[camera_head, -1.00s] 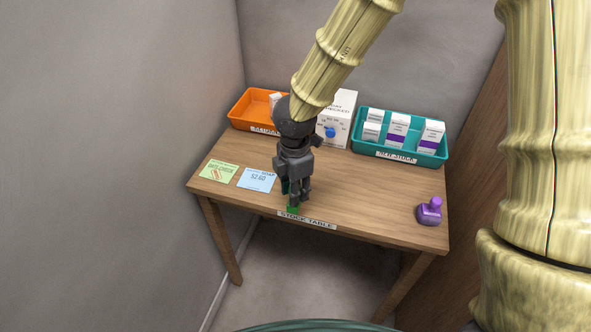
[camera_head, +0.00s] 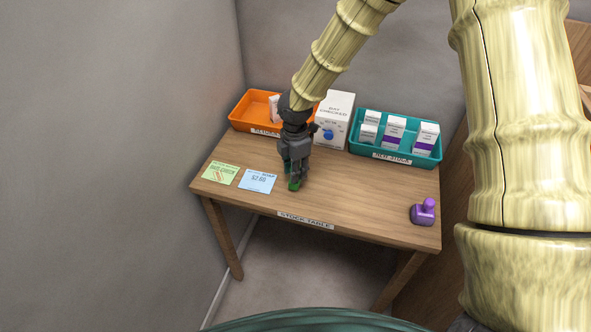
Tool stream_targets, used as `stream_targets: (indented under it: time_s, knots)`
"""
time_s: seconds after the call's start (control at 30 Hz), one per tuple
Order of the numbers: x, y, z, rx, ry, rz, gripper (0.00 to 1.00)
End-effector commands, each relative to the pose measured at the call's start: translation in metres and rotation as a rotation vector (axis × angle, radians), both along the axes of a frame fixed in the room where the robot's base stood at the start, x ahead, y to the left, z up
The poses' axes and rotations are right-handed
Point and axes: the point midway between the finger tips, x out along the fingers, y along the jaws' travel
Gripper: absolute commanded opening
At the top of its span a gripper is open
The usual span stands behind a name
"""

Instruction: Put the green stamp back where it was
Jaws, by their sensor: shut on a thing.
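The green stamp (camera_head: 294,185) shows as a small green piece at the lower end of my gripper (camera_head: 297,178). My gripper is shut on it, and its fingers hide most of it. It is over the front middle part of the stock table (camera_head: 355,195), just right of the blue card. I cannot tell whether the stamp touches the tabletop.
A green card (camera_head: 220,174) and a blue card (camera_head: 258,180) lie at the left. A purple stamp (camera_head: 424,212) stands at the front right. An orange tray (camera_head: 246,112), a white box (camera_head: 335,118) and a teal tray (camera_head: 395,157) holding several small boxes stand along the back.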

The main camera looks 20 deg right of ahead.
Motion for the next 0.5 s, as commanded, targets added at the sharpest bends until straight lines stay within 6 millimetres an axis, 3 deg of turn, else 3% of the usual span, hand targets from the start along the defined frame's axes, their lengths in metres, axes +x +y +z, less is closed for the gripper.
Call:
stream_targets:
  time_s: [0.17, 0.5]
  knots:
    - [0.0, 0.0, -0.012, 0.0, 0.001, 0.001, 0.12]
    - [0.0, 0.0, -0.016, 0.0, 0.0, 0.0, 0.12]
